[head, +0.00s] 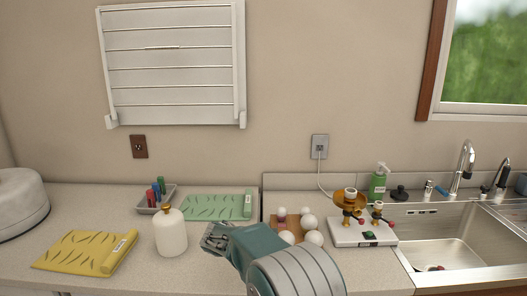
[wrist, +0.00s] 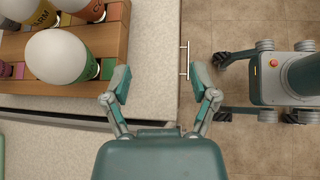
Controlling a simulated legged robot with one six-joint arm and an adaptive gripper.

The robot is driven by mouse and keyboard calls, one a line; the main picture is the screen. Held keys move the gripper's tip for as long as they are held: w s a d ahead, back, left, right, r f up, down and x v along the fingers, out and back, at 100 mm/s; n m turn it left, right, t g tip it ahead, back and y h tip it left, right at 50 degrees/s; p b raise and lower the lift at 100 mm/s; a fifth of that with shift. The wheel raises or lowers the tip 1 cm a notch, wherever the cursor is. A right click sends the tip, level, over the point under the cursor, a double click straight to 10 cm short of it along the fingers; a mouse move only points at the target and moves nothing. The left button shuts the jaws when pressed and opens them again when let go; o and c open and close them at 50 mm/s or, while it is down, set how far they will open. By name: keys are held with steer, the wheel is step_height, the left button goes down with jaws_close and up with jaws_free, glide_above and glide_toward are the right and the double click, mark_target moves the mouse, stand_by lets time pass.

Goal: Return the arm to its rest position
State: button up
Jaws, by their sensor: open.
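My gripper (head: 216,238) is in front of the counter's middle in the head view, with my arm coming in from the lower right. In the wrist view my gripper (wrist: 163,80) has its two fingers spread wide with nothing between them. The fingers straddle the counter's front edge as seen from above, with one over the counter and the other over the floor side. A white bottle (head: 171,236) with a gold cap stands upright on the counter, left of my gripper in the head view.
A wooden rack (wrist: 122,45) with white rounded items lies left of my gripper in the wrist view. A white scale (head: 362,233), a green pump bottle (head: 378,184) and a sink (head: 450,252) are to the right. A yellow mat (head: 80,250) and green mat (head: 212,207) lie left.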

steer(key=s+d+r+m+y, duration=0.6)
steer(key=s+d+r+m, duration=0.3)
steer(key=s, duration=0.5)
steer(key=s+d+r+m+t+y, duration=0.2)
steer(key=s+m+t+y, duration=0.2)
steer(key=s+m, duration=0.5)
steer(key=s, duration=0.8)
steer(key=shift+s+d+y, duration=0.15)
steer(key=shift+s+y, duration=0.05)
steer(key=shift+y, duration=0.1)
steer(key=shift+r, duration=0.1)
